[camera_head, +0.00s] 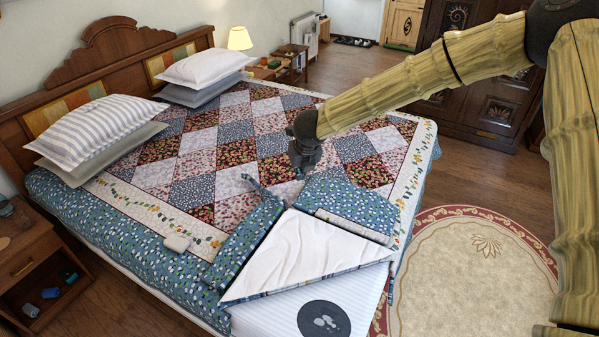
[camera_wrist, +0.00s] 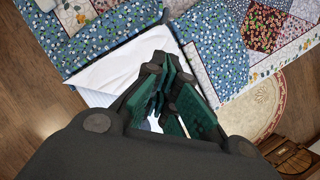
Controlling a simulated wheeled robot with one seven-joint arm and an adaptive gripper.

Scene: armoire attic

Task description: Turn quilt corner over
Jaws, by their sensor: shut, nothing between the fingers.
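The patchwork quilt (camera_head: 270,140) covers the bed, with a cream floral band and a blue floral edge. Its near corner lies folded back, showing a white triangular underside (camera_head: 300,250). Blue folds are bunched on both sides of the triangle. Below the fold, the white striped mattress (camera_head: 260,312) is bare. In the wrist view the quilt (camera_wrist: 95,35) and the white underside (camera_wrist: 115,65) lie beyond the fingers. My gripper (camera_head: 299,172) is above the quilt, just behind the fold. Its green-padded fingers (camera_wrist: 167,105) are shut and empty. Contact with the cloth cannot be told.
A dark round patch (camera_head: 323,320) with pale shapes lies on the bare mattress. Pillows (camera_head: 100,130) rest by the wooden headboard (camera_head: 120,60). A nightstand (camera_head: 35,260) stands at the left, an oval rug (camera_head: 480,270) at the right. A small pale item (camera_head: 177,242) lies on the quilt's edge.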

